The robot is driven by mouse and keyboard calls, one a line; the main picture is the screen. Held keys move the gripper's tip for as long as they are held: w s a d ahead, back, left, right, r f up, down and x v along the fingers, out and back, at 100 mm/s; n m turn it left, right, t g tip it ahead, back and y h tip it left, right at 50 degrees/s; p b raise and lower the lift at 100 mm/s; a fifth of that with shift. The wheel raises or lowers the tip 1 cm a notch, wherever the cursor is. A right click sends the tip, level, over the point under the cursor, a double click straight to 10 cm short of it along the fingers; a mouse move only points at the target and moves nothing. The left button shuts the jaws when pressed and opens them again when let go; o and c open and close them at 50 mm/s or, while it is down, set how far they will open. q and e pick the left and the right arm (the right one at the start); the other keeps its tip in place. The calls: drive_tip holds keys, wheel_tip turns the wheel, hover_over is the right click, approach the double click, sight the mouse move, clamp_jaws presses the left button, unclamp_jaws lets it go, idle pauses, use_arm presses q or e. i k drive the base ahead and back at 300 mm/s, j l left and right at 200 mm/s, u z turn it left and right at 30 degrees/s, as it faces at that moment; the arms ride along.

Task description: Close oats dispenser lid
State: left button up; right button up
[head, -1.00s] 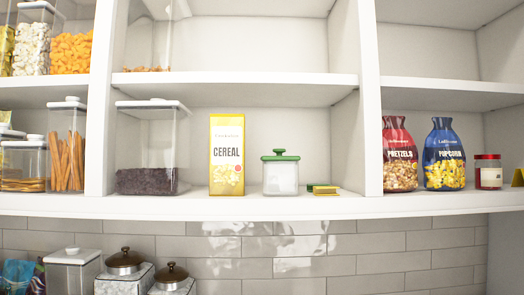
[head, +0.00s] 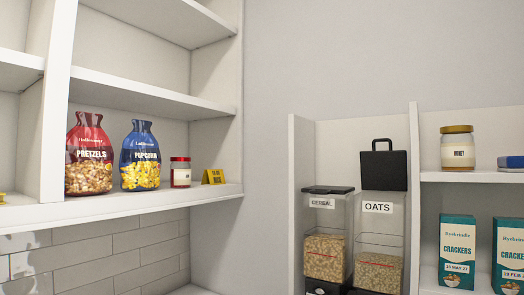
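The oats dispenser (head: 379,240) is a clear container with a white OATS label, partly filled with flakes. It stands in a white shelf bay at the lower right of the head view. Its black lid (head: 384,166) with a loop handle stands upright above the container, so it is open. A cereal dispenser (head: 324,240) stands directly to its left, with its black lid (head: 328,190) lying flat. The bottoms of both dispensers are cut off by the frame edge. Neither of my grippers shows.
Right of the dispensers are a honey jar (head: 457,147) on a shelf and cracker boxes (head: 456,250) below. At left, a white shelf (head: 150,197) holds a pretzels bag (head: 90,155), a popcorn bag (head: 140,155), a small red jar (head: 180,172) and a yellow sign (head: 213,177).

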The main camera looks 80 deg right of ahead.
sight(381, 170)
drive_tip(key=k+l+z, duration=0.15)
drive_tip(key=z, duration=3.1)
